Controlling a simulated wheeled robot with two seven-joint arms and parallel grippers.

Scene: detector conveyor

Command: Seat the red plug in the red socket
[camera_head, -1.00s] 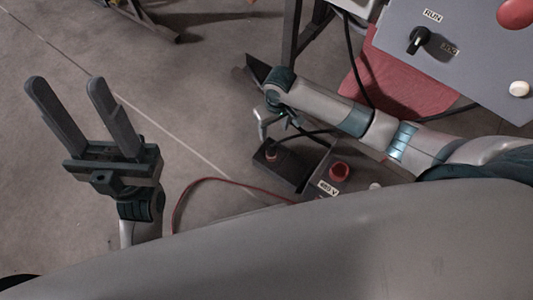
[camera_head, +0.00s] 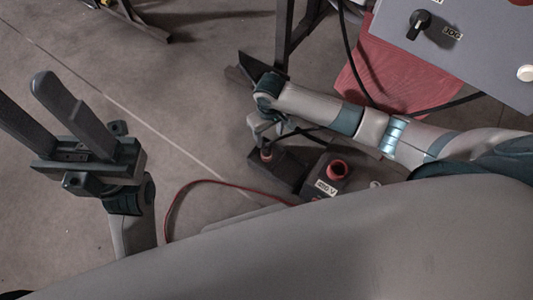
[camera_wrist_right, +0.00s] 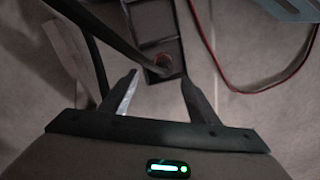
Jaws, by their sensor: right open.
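My right gripper (camera_head: 266,134) is open in the head view, above a black compartmented holder (camera_head: 289,172). A dark plug with a reddish part (camera_head: 266,154) stands at the holder's left end, just below the fingers. In the right wrist view the reddish part (camera_wrist_right: 163,61) lies between and just beyond the two open fingertips (camera_wrist_right: 160,78); nothing shows clamped. The red round socket (camera_head: 337,169) is on a grey box with a voltage label, right of the holder. My left gripper (camera_head: 42,92) is open and empty at the left, far from both.
A red cable (camera_head: 180,196) curves over the floor left of the boxes; it also shows in the wrist view (camera_wrist_right: 216,55). A black cable (camera_wrist_right: 98,25) crosses the wrist view's upper left. A grey control panel (camera_head: 465,45) stands upper right.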

